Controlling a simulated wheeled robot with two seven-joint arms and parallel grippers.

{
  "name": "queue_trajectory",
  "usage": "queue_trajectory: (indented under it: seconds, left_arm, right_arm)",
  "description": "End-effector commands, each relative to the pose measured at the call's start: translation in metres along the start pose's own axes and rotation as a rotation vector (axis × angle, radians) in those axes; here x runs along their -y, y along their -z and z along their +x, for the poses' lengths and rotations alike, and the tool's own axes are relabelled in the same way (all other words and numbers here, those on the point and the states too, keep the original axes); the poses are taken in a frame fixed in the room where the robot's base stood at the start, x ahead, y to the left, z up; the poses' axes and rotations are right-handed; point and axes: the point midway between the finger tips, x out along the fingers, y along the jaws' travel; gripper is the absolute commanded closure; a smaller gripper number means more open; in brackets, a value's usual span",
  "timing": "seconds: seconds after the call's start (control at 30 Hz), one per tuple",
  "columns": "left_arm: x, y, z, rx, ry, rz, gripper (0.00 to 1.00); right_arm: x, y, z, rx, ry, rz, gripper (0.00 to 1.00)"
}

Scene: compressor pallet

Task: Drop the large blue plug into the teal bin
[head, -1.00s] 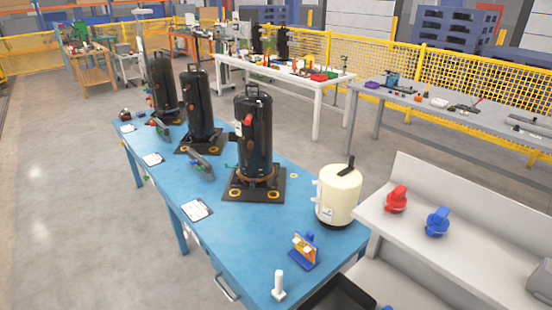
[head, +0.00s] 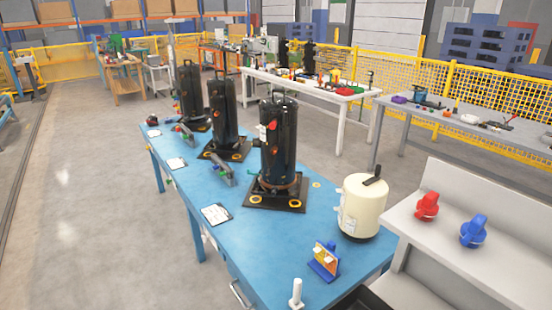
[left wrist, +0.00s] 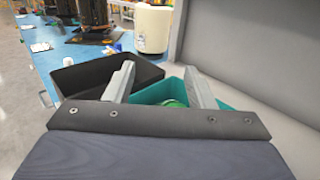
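A large blue plug (head: 473,231) with a raised handle sits on the light grey shelf at the right of the head view, beside a similar red plug (head: 427,207). The teal bin (left wrist: 155,92) shows in the left wrist view, partly hidden behind my fingers. Something green (left wrist: 172,103) lies in it, mostly covered. My left gripper (left wrist: 159,66) is open over the bin area, with its two fingers apart and nothing visible between them. Neither gripper shows in the head view, and my right gripper is in no view.
A black bin (left wrist: 90,80) stands left of the teal one. The blue table (head: 225,185) carries black compressors (head: 278,145), a cream tank (head: 362,208), a small blue stand (head: 324,263) and a white peg (head: 296,292). A grey panel (left wrist: 230,50) rises at the right.

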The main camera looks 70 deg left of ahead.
Motion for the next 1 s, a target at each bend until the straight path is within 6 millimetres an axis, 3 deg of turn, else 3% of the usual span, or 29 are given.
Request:
queue_trajectory:
  seconds: [0.37, 0.7, 1.0]
  left_arm:
    - [0.001, 0.001, -0.006, -0.002, 0.003, -0.001, 0.47]
    - [0.001, 0.002, -0.061, -0.003, 0.004, -0.002, 0.47]
    - [0.0, 0.0, -0.079, 0.0, 0.0, 0.001, 0.47]
  right_arm:
    - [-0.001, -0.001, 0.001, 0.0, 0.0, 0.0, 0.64]
    - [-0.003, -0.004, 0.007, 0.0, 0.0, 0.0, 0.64]
    - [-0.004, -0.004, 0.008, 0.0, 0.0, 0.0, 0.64]
